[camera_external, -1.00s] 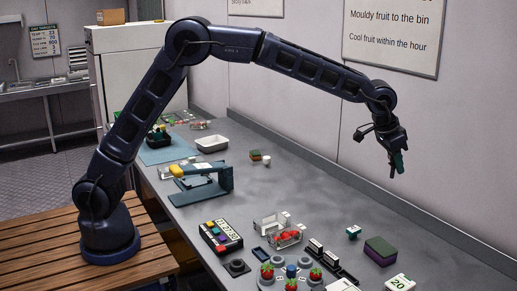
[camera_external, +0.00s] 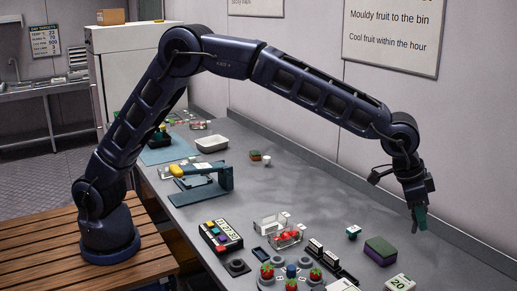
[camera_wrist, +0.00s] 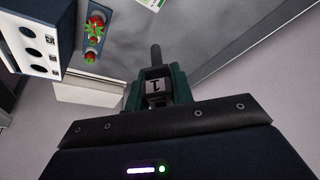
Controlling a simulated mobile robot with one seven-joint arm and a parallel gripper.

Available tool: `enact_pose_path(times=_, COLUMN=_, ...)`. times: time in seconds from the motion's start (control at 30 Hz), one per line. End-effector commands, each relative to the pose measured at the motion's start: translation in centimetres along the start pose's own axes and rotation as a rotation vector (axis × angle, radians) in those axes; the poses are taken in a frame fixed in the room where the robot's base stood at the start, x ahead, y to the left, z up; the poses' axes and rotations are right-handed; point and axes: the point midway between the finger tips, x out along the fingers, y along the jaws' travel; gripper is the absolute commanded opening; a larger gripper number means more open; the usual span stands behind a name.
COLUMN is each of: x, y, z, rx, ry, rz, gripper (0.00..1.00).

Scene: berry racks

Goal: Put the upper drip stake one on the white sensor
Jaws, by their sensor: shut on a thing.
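My gripper (camera_external: 418,216) has teal fingers and hangs at the right in the external view, above the bench. In the wrist view its fingers (camera_wrist: 155,92) are shut on the drip stake (camera_wrist: 156,55), a piece with a dark rod sticking out and a pale label marked 1. The stake is hard to make out in the external view. A white block marked 20 (camera_external: 400,283) lies at the lower right edge of the external view, below and left of my gripper. I cannot tell whether it is the white sensor.
A green and purple sponge-like block (camera_external: 380,251) lies below left of my gripper, beside a small teal piece (camera_external: 353,231). A round holder with strawberries (camera_external: 290,270) and a clear punnet (camera_external: 287,236) stand further left. The wall (camera_external: 450,165) is behind the bench.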

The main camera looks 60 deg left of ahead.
Motion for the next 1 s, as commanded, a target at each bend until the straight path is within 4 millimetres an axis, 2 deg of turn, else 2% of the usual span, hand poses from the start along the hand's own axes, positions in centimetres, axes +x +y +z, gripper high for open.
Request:
enact_pose_path(times=0.03, x=1.1, y=0.0, z=0.5, rx=0.0, ry=-0.003, rz=0.0, gripper=0.02)
enact_pose_path(times=0.4, x=8.3, y=-0.1, z=3.5, rx=0.0, ry=-0.002, rz=-0.001, gripper=0.02)
enact_pose_path(times=0.53, x=9.8, y=-0.1, z=4.1, rx=-0.001, ry=-0.001, rz=-0.001, gripper=0.02)
enact_pose_path(times=0.77, x=10.9, y=0.0, z=4.5, rx=-0.001, ry=0.0, rz=0.0, gripper=0.02)
enact_pose_path(times=1.0, x=13.8, y=0.0, z=5.7, rx=-0.001, ry=-0.001, rz=0.0, gripper=0.02)
